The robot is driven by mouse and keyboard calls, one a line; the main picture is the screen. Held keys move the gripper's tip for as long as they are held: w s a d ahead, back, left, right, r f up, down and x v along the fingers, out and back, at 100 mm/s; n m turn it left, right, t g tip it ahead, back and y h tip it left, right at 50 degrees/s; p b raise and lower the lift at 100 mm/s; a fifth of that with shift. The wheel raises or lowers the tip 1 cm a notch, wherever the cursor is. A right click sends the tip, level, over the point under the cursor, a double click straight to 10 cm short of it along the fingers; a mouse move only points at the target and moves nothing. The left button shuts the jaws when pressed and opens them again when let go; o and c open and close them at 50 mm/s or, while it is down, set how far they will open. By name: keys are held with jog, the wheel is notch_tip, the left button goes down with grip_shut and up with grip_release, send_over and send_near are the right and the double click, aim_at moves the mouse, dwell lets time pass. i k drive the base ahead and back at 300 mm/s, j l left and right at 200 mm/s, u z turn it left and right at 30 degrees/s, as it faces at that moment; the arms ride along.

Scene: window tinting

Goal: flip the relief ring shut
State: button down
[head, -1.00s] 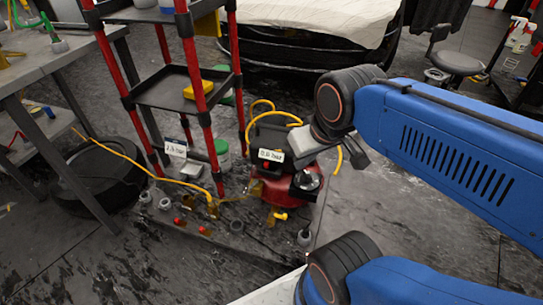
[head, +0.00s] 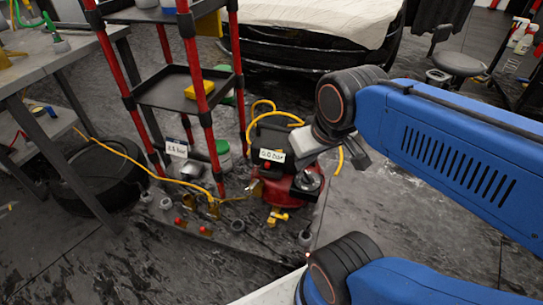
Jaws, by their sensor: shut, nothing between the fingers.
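A red compressor (head: 309,194) with a black upper housing (head: 270,134) stands on a dark base on the floor. A white pressure label (head: 272,155) shows at its front. I cannot clearly make out the relief ring; a small brass-coloured part (head: 256,188) shows at the compressor's left side. My gripper (head: 302,146) is over the upper right of the compressor, pointing down and left from the blue arm. Its fingers look shut and empty. It hides part of the housing, and I cannot tell whether it touches anything.
A yellow tap (head: 277,217) and several small knobs stand along the base front. A yellow hose (head: 130,158) runs in from the left. A red-posted shelf (head: 170,92) stands close behind and left, a workbench (head: 40,68) further left. Floor to the right is fairly clear.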

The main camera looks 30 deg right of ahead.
aim_at(256, 182)
jog(key=k+j+u, duration=0.1)
jog(key=u, duration=0.3)
jog(key=j+u, duration=0.35)
